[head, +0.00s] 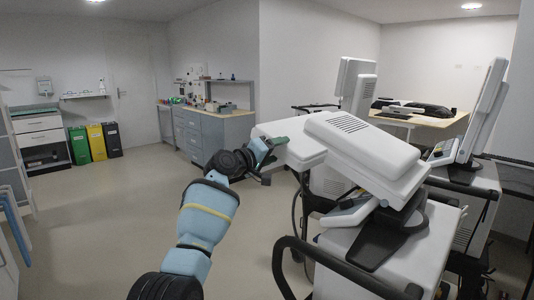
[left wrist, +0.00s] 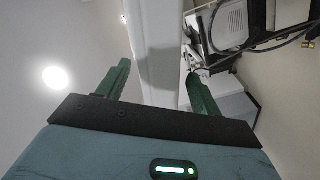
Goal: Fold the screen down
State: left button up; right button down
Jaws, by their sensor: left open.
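The nearest ventilator's screen (head: 365,145) is a thick white slab with a vented back, leaning over at a slant above its white body (head: 440,245). My left gripper (head: 270,148) is left of this slab, close to a smaller white panel (head: 295,150); I cannot tell whether they touch. In the left wrist view, the green fingers are apart, with a long white edge (left wrist: 155,45) showing between them. The gripper is open and holds nothing that I can see. My right gripper is not in view.
Other ventilators with upright screens stand behind (head: 355,85) and at the right (head: 485,110). A black handle rail (head: 335,262) curves round the front of the near ventilator. Grey cabinets (head: 215,130) line the back wall. The floor at the left is clear.

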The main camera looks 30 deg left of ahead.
pick_arm(q)
jog(key=shift+v, duration=1.8)
jog(key=shift+f, duration=0.15)
